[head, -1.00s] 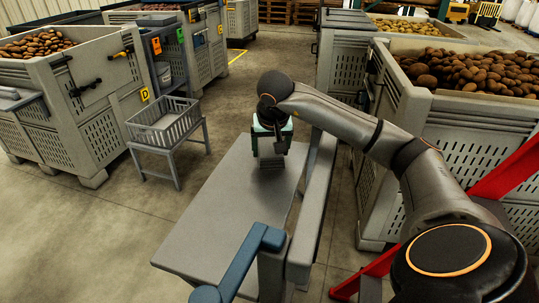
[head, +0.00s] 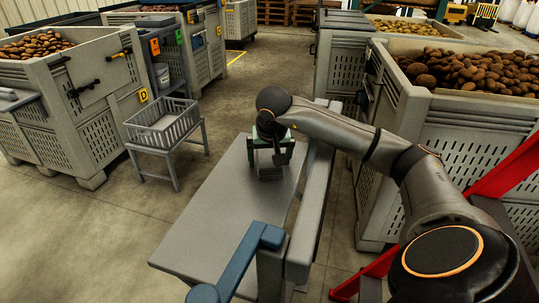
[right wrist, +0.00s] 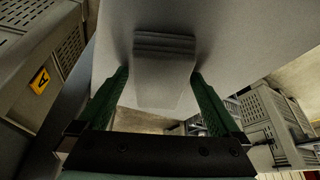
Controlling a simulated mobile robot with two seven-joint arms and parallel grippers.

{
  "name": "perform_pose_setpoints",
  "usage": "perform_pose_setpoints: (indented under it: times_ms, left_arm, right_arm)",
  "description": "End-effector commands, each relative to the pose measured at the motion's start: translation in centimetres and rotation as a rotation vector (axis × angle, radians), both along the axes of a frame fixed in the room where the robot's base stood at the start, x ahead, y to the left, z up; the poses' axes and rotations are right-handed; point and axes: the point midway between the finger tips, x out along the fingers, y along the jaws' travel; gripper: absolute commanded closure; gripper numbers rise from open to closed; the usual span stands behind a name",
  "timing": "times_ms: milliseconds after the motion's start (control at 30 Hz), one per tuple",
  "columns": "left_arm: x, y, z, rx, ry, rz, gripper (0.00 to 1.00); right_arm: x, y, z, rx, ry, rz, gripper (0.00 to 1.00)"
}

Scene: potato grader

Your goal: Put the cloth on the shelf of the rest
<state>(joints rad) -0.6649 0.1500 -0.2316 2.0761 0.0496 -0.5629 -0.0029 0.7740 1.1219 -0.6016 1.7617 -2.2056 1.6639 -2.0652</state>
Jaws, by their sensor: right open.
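A grey folded cloth (head: 268,173) lies near the far end of the grey tabletop (head: 215,225) in the head view. In the right wrist view, the cloth (right wrist: 165,62) shows its stacked, layered edge. My right gripper (head: 271,156) is open above the tabletop at the cloth. Its two green fingers (right wrist: 160,80) stand apart on either side of the cloth, with gaps between. The cloth is partly hidden by the gripper in the head view. I cannot tell for sure which structure is the rest or its shelf. My left gripper is not in view.
A grey beam (head: 318,190) and a blue bar (head: 238,258) run along the table's right side. A slatted crate (head: 165,127) on a stand is to the left. Large potato boxes (head: 95,95) stand left and right (head: 465,135). Floor is clear left of the table.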

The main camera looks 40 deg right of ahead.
Motion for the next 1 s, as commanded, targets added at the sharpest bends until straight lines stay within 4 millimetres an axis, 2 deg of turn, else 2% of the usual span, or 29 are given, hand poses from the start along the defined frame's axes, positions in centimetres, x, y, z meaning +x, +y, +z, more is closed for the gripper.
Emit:
perform_pose_setpoints:
  times_ms: [167, 600, 800, 1000]
  left_arm:
    - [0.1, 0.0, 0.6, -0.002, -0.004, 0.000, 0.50]
    - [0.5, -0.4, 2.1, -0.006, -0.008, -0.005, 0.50]
    - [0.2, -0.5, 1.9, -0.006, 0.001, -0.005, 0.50]
    - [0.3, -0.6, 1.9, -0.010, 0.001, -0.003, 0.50]
  right_arm:
    - [-0.2, 0.3, 1.6, -0.001, -0.005, 0.002, 0.00]
    - [-2.9, 2.5, 9.8, -0.001, -0.003, 0.002, 0.00]
    - [-3.4, 2.9, 11.3, 0.001, -0.002, 0.001, 0.00]
    - [-3.5, 3.0, 11.4, 0.000, 0.000, 0.000, 0.00]
